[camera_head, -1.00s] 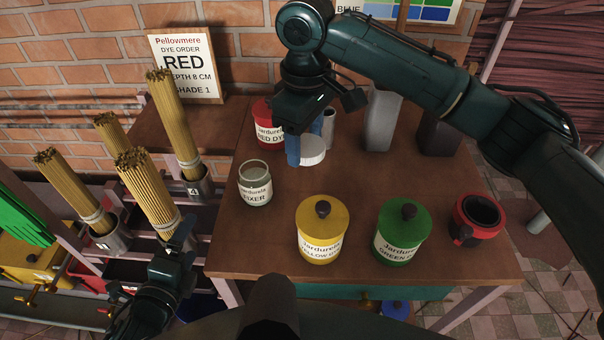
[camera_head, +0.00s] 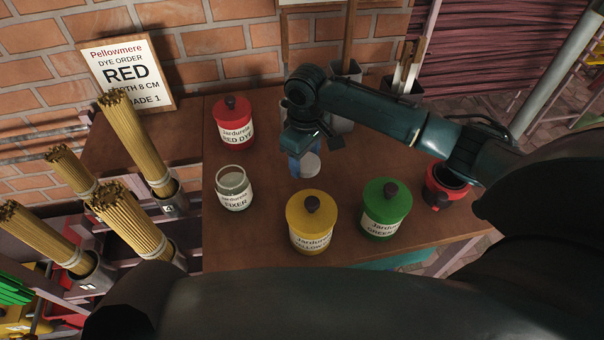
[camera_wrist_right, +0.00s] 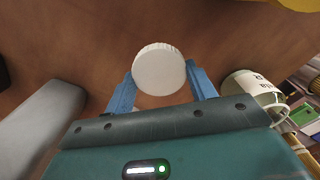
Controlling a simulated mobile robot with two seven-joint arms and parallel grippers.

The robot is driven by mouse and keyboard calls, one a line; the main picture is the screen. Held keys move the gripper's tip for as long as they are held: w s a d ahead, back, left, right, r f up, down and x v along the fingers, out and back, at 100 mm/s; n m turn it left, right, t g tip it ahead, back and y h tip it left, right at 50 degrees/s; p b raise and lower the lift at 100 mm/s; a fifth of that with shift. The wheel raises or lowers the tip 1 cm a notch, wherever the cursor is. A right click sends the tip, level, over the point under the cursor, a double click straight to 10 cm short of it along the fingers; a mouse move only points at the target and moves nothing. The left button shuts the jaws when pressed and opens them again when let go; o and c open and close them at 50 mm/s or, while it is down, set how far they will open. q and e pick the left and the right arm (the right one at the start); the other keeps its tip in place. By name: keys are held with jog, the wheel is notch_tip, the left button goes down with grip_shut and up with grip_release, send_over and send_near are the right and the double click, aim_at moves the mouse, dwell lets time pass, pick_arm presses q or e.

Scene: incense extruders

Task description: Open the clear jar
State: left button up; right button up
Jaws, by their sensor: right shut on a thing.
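The clear jar (camera_head: 235,190), labelled FIXER, stands upright on the brown table, its glass mouth uncovered. It also shows tilted by the view at the right of the right wrist view (camera_wrist_right: 262,94). A round white lid (camera_head: 307,166) is apart from the jar, to its right. My right gripper (camera_head: 303,162) is shut on the lid. In the right wrist view the lid (camera_wrist_right: 159,69) sits between the two blue fingertips. I cannot tell whether the lid touches the table. My left gripper is not in view.
A red dye jar (camera_head: 232,124) stands behind the clear jar. Yellow (camera_head: 312,225) and green (camera_head: 384,210) lidded jars stand at the table's front, with a red-and-black pot (camera_head: 447,187) to their right. Stick bundles in metal cups (camera_head: 140,155) stand at left. Bare table (camera_head: 262,170) lies between jar and lid.

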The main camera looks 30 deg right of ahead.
aim_at(305, 181)
jog(key=shift+f, duration=2.6)
jog(key=shift+f, duration=0.15)
jog(key=o, duration=1.1)
notch_tip(305, 181, up, 12)
jog(key=shift+a+r+p, duration=0.1)
jog(key=shift+r+p, duration=0.1)
jog(key=shift+p, duration=0.2)
